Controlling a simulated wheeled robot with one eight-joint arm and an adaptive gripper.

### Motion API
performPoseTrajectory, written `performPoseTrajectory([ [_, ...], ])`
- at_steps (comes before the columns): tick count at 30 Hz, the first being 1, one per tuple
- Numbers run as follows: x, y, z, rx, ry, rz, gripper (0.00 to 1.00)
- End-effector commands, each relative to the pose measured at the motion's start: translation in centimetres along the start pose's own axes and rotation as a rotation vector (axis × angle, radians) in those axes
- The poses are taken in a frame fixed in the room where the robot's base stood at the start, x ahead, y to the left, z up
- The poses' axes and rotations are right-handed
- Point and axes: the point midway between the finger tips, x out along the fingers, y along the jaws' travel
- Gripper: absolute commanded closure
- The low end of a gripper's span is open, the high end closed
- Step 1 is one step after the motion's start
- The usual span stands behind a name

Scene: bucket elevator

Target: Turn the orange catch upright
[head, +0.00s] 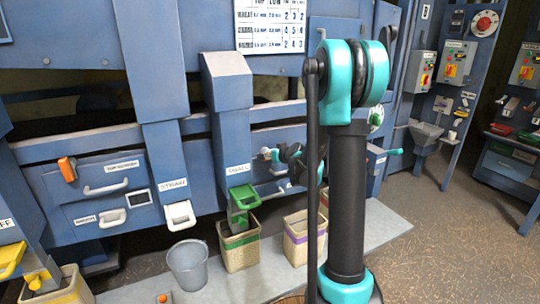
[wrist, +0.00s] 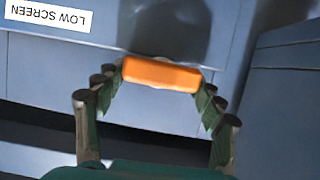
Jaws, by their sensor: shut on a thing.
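An orange catch (wrist: 162,74) shows in the wrist view on a blue panel edge near a "LOW SCREEN" label (wrist: 48,15), which appears upside down. The catch lies lengthwise, roughly along the line of the label's text, so it looks about level. My gripper (wrist: 161,84) is shut on its two ends, one finger on each side. In the head view my gripper (head: 290,157) is at the blue machine front, partly behind my arm, and the catch it holds is hidden there. Another orange catch (head: 67,169) is on the "TOP SCREEN" drawer at the left, away from my gripper.
Spouts labelled "STRAW" (head: 180,215) and a green one (head: 243,195) stick out left of my arm. A grey bucket (head: 188,265) and sacks (head: 240,245) stand below. Control boxes (head: 455,63) are at the right, with open floor (head: 440,245) before them.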

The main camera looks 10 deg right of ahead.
Motion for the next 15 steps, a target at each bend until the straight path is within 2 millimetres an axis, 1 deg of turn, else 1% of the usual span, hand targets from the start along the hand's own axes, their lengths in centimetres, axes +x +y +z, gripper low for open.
performPoseTrajectory([
  [8,0.00,0.13,-0.01,0.058,0.001,-0.023,0.60],
  [15,0.03,0.40,0.03,0.209,0.000,-0.085,0.60],
])
